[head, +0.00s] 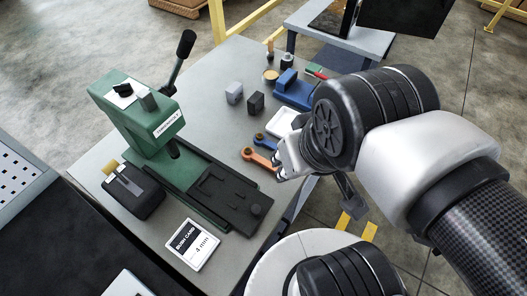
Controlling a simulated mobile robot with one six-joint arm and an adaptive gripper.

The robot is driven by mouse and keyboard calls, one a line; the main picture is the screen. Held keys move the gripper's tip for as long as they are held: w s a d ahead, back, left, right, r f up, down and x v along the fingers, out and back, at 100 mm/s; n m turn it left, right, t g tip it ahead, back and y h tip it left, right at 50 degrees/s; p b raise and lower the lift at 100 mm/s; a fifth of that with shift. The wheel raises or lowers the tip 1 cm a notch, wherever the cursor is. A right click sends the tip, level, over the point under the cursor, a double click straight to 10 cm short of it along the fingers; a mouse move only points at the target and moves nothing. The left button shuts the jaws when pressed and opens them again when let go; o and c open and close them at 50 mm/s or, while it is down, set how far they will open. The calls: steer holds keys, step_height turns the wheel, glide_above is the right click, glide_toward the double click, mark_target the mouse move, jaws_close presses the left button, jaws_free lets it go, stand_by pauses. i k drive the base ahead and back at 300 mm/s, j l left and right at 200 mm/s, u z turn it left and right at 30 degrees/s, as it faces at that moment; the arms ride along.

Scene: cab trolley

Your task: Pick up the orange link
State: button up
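The orange link (258,157) lies on the grey trolley top, right of the green press. It is a flat bar with a round boss at its left end. Its right end reaches the pale end of my arm, which hides part of it. A similar blue link (265,141) lies just behind it. My gripper (283,166) is beside the orange link's right end, mostly hidden by my wrist. I cannot tell whether its fingers are open or touch the link.
The green press (140,115) with a black lever stands at left. A bush card (193,245) lies in front. Grey and black blocks (255,102), a blue fixture (293,90) and a white tray (283,122) stand behind the links. The trolley's right edge is close by.

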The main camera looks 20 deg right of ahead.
mark_target(260, 160)
steer(key=i+l, duration=0.15)
steer(key=l, duration=0.15)
steer(key=i+l, duration=0.3)
steer(key=l, duration=0.25)
steer(key=i+l+u, duration=0.1)
steer(key=l+u, duration=0.15)
steer(key=u, duration=0.2)
steer(key=i+l+u, duration=0.1)
steer(key=l+u, duration=0.2)
steer(key=u, duration=0.15)
steer(key=l+u, duration=0.3)
steer(key=u, duration=0.7)
